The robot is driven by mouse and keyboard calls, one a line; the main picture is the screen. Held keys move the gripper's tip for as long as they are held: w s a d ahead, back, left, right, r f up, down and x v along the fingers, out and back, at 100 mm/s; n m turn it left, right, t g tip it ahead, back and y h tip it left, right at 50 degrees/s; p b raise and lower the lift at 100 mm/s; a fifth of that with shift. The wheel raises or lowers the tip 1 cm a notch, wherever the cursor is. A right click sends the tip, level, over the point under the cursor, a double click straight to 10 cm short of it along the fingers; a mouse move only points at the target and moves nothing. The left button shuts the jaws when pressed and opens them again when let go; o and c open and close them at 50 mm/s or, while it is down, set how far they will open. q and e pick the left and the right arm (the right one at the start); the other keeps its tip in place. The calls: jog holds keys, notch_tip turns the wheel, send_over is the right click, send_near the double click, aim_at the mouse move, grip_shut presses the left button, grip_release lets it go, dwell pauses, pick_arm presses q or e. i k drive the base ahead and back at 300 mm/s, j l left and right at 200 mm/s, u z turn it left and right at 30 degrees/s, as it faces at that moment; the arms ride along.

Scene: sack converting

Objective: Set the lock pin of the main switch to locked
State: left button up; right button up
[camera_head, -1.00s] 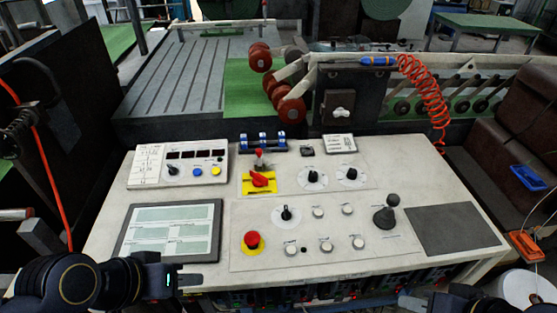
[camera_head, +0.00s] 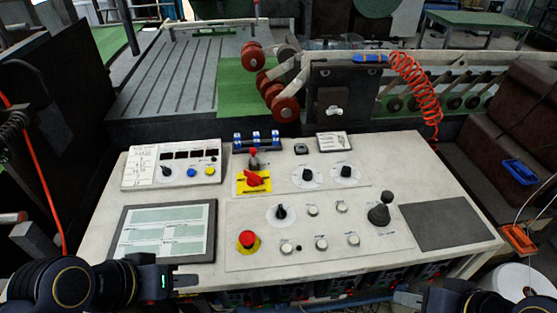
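The main switch (camera_head: 253,180) is a red rotary handle on a yellow plate, in the upper middle of the slanted control panel. The lock pin (camera_head: 253,159) appears as a small red-topped grey piece just behind the handle; its exact setting is too small to tell. My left gripper (camera_head: 190,281) is at the panel's front left edge, below the screen and well apart from the switch. Its fingers are seen edge-on. My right gripper (camera_head: 402,298) is at the bottom edge, right of the middle, only partly in view and far from the switch.
The panel carries a screen (camera_head: 165,231), a red emergency button (camera_head: 248,240), a black joystick (camera_head: 380,211) and several knobs and buttons. Blue-and-white rollers (camera_head: 257,141) stand behind the switch. A coiled orange hose (camera_head: 421,85) hangs at the right. The space above the panel is clear.

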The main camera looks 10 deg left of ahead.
aim_at(252, 151)
jog(key=j+z, duration=0.2)
jog(key=z, duration=0.25)
jog(key=k+j+z, duration=0.1)
jog(key=z, duration=0.3)
jog(key=k+j+z, duration=0.15)
jog(key=z, duration=0.3)
jog(key=j, duration=0.1)
